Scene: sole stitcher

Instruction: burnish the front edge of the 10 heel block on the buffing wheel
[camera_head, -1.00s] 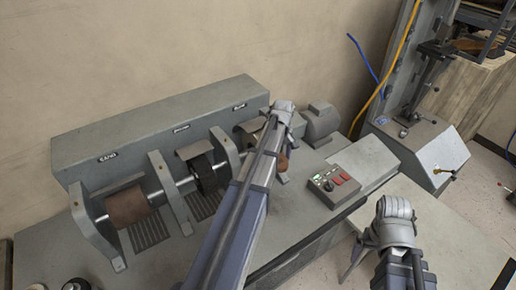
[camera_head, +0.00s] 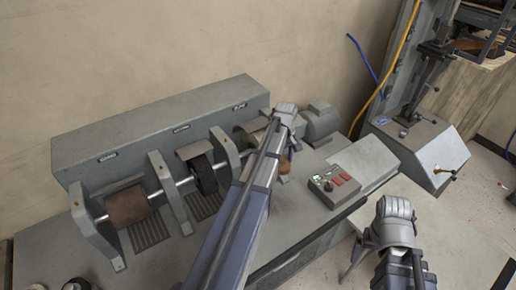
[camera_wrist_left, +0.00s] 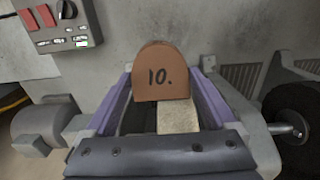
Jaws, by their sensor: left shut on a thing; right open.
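The brown heel block (camera_wrist_left: 162,72), marked "10.", is held between the fingers of my left gripper (camera_wrist_left: 160,88) in the left wrist view. In the head view only a small part of the block (camera_head: 285,165) shows beside my left arm. The pale buffing wheel (camera_wrist_left: 178,120) lies just below and behind the block in the wrist view. In the head view the wheel (camera_head: 248,131) is mostly hidden by my arm. I cannot tell whether block and wheel touch. My right gripper (camera_head: 393,222) is open and empty, at the right, away from the machine.
The grey machine also carries a brown sanding drum (camera_head: 127,206) and a black wheel (camera_head: 204,178) on the shaft to the left. A control box (camera_head: 334,185) with red buttons and a motor (camera_head: 321,121) stand to the right. Another machine (camera_head: 425,145) is at far right.

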